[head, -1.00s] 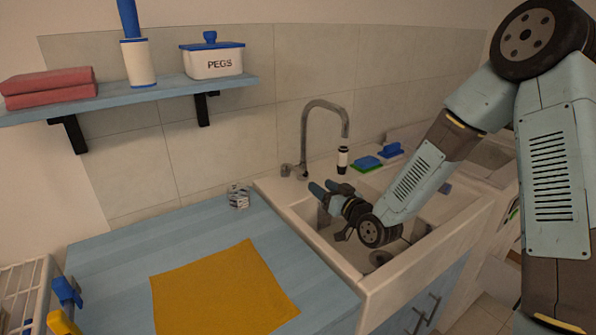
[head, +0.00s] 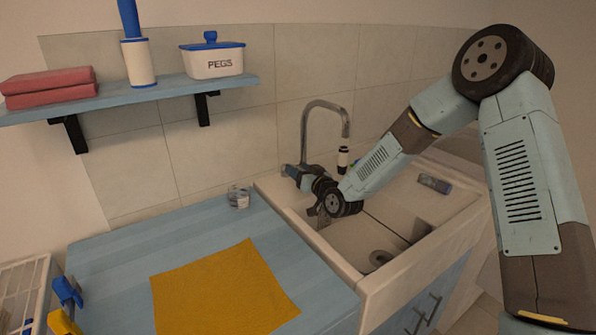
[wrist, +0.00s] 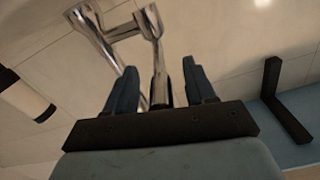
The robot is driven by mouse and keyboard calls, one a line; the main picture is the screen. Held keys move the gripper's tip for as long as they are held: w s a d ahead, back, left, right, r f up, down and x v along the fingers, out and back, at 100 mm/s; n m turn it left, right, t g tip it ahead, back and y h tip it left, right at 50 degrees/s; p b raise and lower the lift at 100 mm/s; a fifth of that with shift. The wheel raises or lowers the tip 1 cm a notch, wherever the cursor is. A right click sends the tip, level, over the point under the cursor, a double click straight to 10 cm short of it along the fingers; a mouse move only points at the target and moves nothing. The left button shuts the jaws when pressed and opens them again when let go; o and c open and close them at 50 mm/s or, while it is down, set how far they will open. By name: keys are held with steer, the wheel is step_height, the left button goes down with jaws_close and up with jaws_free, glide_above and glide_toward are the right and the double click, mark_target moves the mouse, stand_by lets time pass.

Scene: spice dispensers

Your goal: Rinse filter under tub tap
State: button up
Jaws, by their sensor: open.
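The tap (head: 305,135) stands at the back left of the tub sink (head: 368,290). My gripper (head: 290,172) is at the foot of the tap, partly hidden by my wrist. In the wrist view my gripper (wrist: 159,72) is open, with a chrome part of the tap (wrist: 158,45) between its fingers. I cannot tell whether they touch it. A small silvery cylinder (head: 238,197), possibly the filter, stands on the blue counter (head: 120,240) left of the sink. I see no water running.
A yellow cloth (head: 220,290) lies on the counter. A white rack (head: 25,285) is at the left edge. A shelf (head: 165,95) above holds a pegs box (head: 212,61), a roller (head: 138,60) and red towels (head: 48,85). A small grey-blue item (head: 434,184) lies on the sink's right rim.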

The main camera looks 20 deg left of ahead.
steer(key=shift+c, duration=0.5)
jaws_close()
steer(key=shift+d, duration=0.1)
